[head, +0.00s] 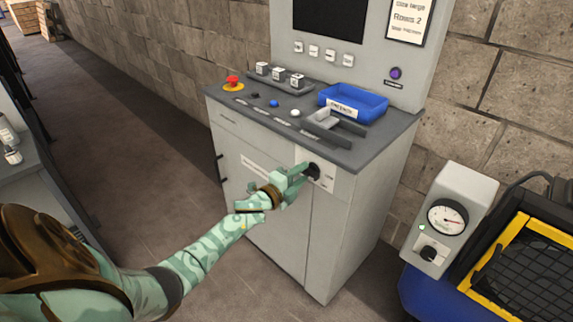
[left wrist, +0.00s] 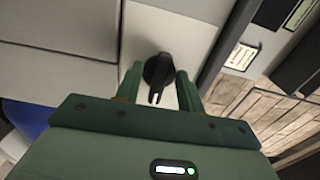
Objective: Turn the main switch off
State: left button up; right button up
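The main switch (head: 314,171) is a black rotary knob on a pale plate (head: 325,182) at the upper front of the grey cabinet. My left gripper (head: 301,173) is at the knob, its fingers pointing at the plate. In the left wrist view the knob (left wrist: 158,70) sits between the two fingers of the left gripper (left wrist: 159,76). A gap shows on each side of the knob, so the fingers are open and not clamped on it. The knob's handle points toward the gripper's palm in that view. My right gripper is not in view.
The cabinet top (head: 270,118) carries a red emergency button (head: 232,82), a blue tray (head: 353,101) and several small buttons. A gauge box (head: 448,215) and a yellow-framed mesh (head: 525,270) stand at the right. The floor (head: 150,170) left of the cabinet is clear.

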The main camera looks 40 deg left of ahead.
pick_arm(q)
jog(key=s+a+p, duration=0.1)
jog(key=s+p, duration=0.2)
jog(key=s, duration=1.2)
jog(key=shift+s+a, duration=0.15)
jog(key=shift+s, duration=0.25)
